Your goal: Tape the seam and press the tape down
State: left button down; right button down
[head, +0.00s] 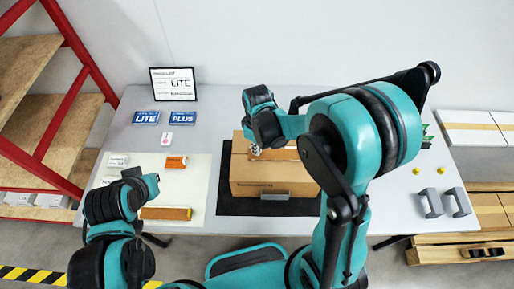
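A closed cardboard box (250,178) stands on a dark mat (225,200) at the middle of the table. Part of its top shows a brown strip (288,154), but my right arm hides much of the top and the seam. I cannot tell whether this strip is tape. My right gripper (256,152) is over the back left part of the box top, pointing down. Its fingers are small and mostly hidden, so their opening and any contact are unclear. My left arm is at the lower left, over the front of the pale mat; its gripper fingers cannot be made out.
The pale mat (200,190) holds orange-and-white items (175,162) and a long brown block (165,213). Grey handles (431,204) and yellow knobs (417,171) lie right.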

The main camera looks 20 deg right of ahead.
aim_at(275, 154)
jog(key=shift+f, duration=0.3)
jog(key=shift+r, duration=0.1)
dwell(0.5)
jog(key=shift+r+p, duration=1.9)
jog(key=shift+r, duration=1.05)
jog(key=s+d+r+m+p, duration=0.25)
jog(key=d+m, duration=0.25)
jog(key=m, duration=0.5)
jog(key=f+b, duration=0.1)
jog(key=f, duration=0.1)
jog(key=f+m+b, duration=0.1)
jog(key=f+b, duration=0.1)
jog(key=d+f+m+b, duration=0.1)
jog(key=f, duration=0.1)
jog(key=shift+w+d+f+b, duration=0.1)
jog(key=shift+w+f+b, duration=0.2)
jog(key=shift+w+f, duration=0.1)
jog(key=shift+f+b, duration=0.85)
jog(key=shift+f, duration=0.05)
